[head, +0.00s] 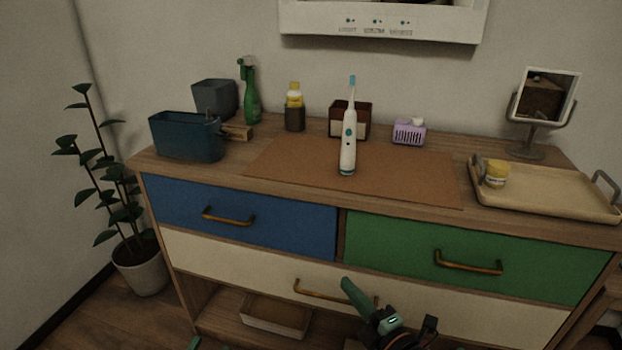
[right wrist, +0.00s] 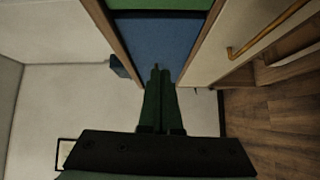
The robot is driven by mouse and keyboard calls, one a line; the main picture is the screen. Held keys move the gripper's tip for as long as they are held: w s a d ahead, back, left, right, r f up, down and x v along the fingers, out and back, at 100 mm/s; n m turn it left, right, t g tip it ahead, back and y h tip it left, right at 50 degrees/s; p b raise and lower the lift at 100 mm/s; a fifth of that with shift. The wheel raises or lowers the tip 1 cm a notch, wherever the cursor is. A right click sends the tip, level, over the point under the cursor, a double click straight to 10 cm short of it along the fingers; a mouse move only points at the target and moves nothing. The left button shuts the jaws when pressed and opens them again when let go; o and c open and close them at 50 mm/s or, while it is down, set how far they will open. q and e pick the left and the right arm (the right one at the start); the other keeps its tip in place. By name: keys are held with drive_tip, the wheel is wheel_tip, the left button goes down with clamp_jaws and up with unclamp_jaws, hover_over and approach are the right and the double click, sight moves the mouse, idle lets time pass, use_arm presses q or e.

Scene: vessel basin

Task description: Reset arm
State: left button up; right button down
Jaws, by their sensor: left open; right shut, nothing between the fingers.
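My right gripper (head: 346,283) is in front of the dresser, low before the cream drawer (head: 240,265). Its green fingers are together and empty; they also show in the right wrist view (right wrist: 160,70), pointing towards the blue drawer (right wrist: 155,40). Only green tips of my left gripper (head: 208,345) show at the bottom edge of the head view, low and left of the right gripper. They are apart, with nothing seen between them. The rest of the left arm is out of view.
On the dresser top stand a toothbrush (head: 348,140), a blue bin (head: 185,138), a spray bottle (head: 249,95), a mirror (head: 541,98) and a tray (head: 550,190). The blue, green (head: 400,250) and cream drawers look closed. A potted plant (head: 138,268) stands left.

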use_arm(q)
drive_tip(key=s+a+f+n+g+y+p, duration=0.2)
drive_tip(key=s+g+p, duration=0.5)
drive_tip(key=p, duration=1.5)
drive_tip(key=shift+s+a+n+g+y, duration=0.15)
drive_tip(key=shift+s+n+g+y, duration=0.2)
drive_tip(key=shift+s, duration=0.75)
use_arm(e)
drive_tip(key=s+d+m+g+h, duration=0.2)
drive_tip(key=s+d+m+g, duration=0.1)
drive_tip(key=s+m, duration=0.7)
drive_tip(key=s+d+m+g+h, duration=0.3)
drive_tip(key=s+m+g, duration=0.1)
drive_tip(key=s+m, duration=0.6)
drive_tip(key=s, duration=0.3)
drive_tip(key=shift+s+r, duration=0.15)
drive_tip(key=shift+r, duration=0.15)
